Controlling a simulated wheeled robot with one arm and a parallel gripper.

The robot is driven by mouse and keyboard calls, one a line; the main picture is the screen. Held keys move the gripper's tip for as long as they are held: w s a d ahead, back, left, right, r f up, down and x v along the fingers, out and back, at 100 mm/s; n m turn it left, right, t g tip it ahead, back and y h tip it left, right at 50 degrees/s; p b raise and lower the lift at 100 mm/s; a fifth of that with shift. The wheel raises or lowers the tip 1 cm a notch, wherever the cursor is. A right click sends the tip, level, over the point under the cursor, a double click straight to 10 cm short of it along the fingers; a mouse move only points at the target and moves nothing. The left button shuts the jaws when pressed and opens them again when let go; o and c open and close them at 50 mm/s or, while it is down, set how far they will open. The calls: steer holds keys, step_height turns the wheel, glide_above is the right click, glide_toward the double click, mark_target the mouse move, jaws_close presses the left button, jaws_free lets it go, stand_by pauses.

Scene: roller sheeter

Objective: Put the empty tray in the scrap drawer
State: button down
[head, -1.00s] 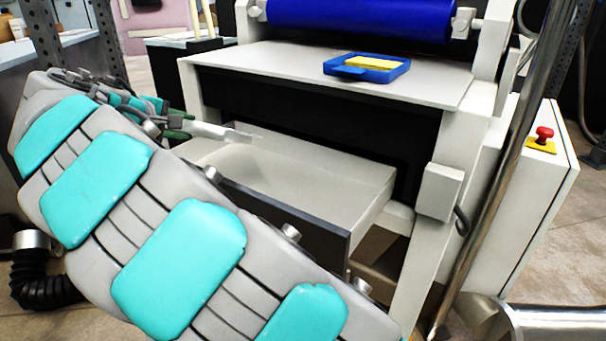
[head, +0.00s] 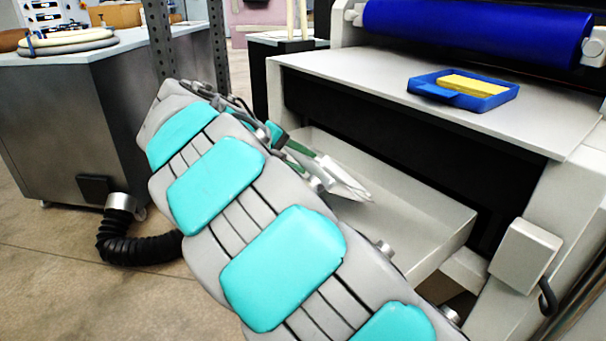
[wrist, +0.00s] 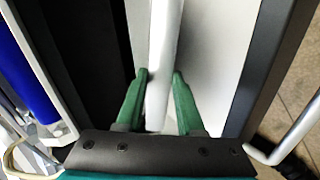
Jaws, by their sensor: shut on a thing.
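A blue tray (head: 431,91) with a yellow block (head: 474,85) in it lies on the machine's pale table. The open drawer (head: 415,211) below has a pale inside with nothing seen lying in the visible part. My gripper (wrist: 161,78) has green fingers shut on a thin pale thing (wrist: 164,40), seen as a narrow strip in the wrist view. In the head view this pale thing (head: 346,183) hangs slanted over the drawer's left part. I cannot tell whether it is a tray seen edge-on. My arm hides the drawer's front.
A blue roller (head: 475,32) spans the machine above the pale table (head: 350,75). A grey box (head: 524,250) sits on the machine's right post. A steel cabinet (head: 70,120) with coiled hoses on top stands at the left. Open floor lies in front of it.

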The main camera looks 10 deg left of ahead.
steer(key=shift+f, duration=1.8)
steer(key=c, duration=0.8)
jaws_free()
steer(key=shift+f, duration=0.1)
steer(key=b+v, duration=0.1)
steer(key=v, duration=1.1)
